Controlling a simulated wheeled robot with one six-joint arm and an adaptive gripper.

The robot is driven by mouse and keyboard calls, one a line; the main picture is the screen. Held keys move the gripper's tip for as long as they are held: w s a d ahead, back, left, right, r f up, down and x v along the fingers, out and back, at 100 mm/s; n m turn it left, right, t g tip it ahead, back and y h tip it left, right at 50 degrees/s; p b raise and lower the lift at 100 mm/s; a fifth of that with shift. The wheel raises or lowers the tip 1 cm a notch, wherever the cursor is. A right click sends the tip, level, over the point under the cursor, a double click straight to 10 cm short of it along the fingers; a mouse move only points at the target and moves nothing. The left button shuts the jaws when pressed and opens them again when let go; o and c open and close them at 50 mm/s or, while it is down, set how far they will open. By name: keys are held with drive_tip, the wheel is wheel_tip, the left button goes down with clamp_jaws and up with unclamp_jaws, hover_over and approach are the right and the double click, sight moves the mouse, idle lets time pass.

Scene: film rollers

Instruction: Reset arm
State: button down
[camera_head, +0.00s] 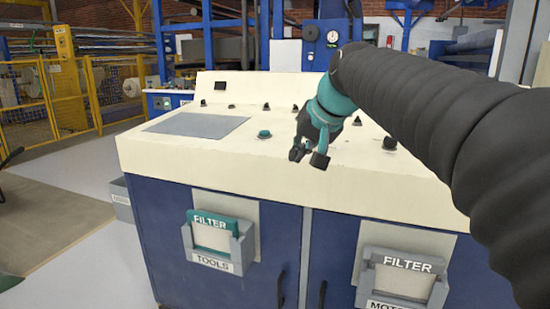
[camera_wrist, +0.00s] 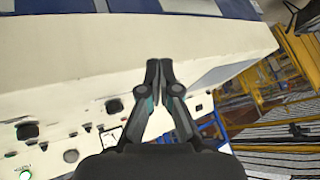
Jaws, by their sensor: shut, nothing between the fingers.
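My gripper (camera_head: 309,156) is in front of and above the cream top of the control console (camera_head: 225,165), near its front edge. In the wrist view my gripper (camera_wrist: 159,66) is shut, its two fingertips together with nothing between them. My black ribbed arm sleeve covers the right side of the head view and hides part of the console top there. I cannot tell the exact gap between the fingers and the console.
A teal FILTER piece sits in the TOOLS holder (camera_head: 218,264) on the console front. Another holder (camera_head: 403,268) with a grey FILTER piece is at right. Knobs and a green button (camera_head: 264,134) stand on the top. A yellow fence (camera_head: 40,100) is behind left; open floor lies left.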

drive_tip(key=s+d+f+h, duration=0.2)
drive_tip(key=s+d+f, duration=0.3)
drive_tip(key=s+f, duration=0.6)
drive_tip(key=s+d+f+g+h, duration=0.1)
drive_tip(key=s+d+f, duration=0.5)
drive_tip(key=s+f, duration=0.6)
drive_tip(key=s+h, duration=0.1)
drive_tip(key=s, duration=0.2)
drive_tip(key=shift+s+f+g, duration=0.2)
drive_tip(key=shift+f+g, duration=0.1)
drive_tip(key=shift+d, duration=0.15)
